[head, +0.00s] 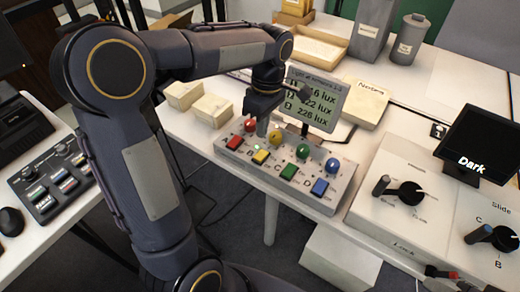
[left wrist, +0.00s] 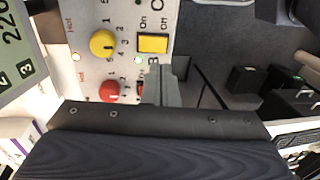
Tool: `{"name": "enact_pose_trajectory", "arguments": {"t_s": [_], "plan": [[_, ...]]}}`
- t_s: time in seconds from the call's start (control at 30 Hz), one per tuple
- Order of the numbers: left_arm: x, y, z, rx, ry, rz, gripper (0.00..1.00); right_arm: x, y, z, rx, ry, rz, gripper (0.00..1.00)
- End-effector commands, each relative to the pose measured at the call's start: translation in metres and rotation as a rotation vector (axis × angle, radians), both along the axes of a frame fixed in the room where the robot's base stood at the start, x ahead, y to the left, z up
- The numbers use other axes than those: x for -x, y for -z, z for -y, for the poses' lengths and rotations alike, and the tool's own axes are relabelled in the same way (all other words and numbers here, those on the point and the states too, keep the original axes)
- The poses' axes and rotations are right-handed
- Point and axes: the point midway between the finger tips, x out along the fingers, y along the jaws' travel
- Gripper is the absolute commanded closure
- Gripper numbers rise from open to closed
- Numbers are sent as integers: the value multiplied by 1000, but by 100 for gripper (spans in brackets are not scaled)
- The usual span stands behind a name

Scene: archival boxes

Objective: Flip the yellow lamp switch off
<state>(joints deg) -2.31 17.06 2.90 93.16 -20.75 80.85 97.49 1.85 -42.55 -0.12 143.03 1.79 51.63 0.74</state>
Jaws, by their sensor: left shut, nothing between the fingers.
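The yellow lamp switch (head: 261,157) is a square rocker on a grey control panel (head: 325,200), below the yellow knob (head: 275,137). In the left wrist view the yellow switch (left wrist: 153,43) shows clear beside the yellow knob (left wrist: 103,43), with "On" and "Off" labels and a small lit green light nearby. I cannot tell its rocker position. My left gripper (head: 262,130) is shut and empty, pointing down over the panel between the red and yellow columns. Its fingers (left wrist: 158,75) partly hide the red switch in the wrist view. My right gripper is not in view.
Red (head: 234,142), green (head: 289,171) and blue (head: 320,186) switches share the panel, each below a knob. A lux display (head: 314,103) stands behind. Pale boxes (head: 213,110) lie at left. A dial unit (head: 400,195) stands at right.

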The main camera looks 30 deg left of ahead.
Motion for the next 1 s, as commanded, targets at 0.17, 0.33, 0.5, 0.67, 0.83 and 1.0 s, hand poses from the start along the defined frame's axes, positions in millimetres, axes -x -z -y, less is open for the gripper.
{"name": "enact_pose_trajectory", "arguments": {"t_s": [0.17,0.33,0.5,0.67,0.83,1.0], "plan": [[6,39,0,0,2,-4,100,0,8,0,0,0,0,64],[9,63,-1,1,1,-2,100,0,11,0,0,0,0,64],[10,74,-1,0,1,0,100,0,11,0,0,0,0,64],[11,76,-1,0,1,0,100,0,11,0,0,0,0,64],[11,75,-1,0,1,0,100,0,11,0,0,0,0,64],[13,85,-1,3,2,52,100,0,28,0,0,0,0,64]]}}
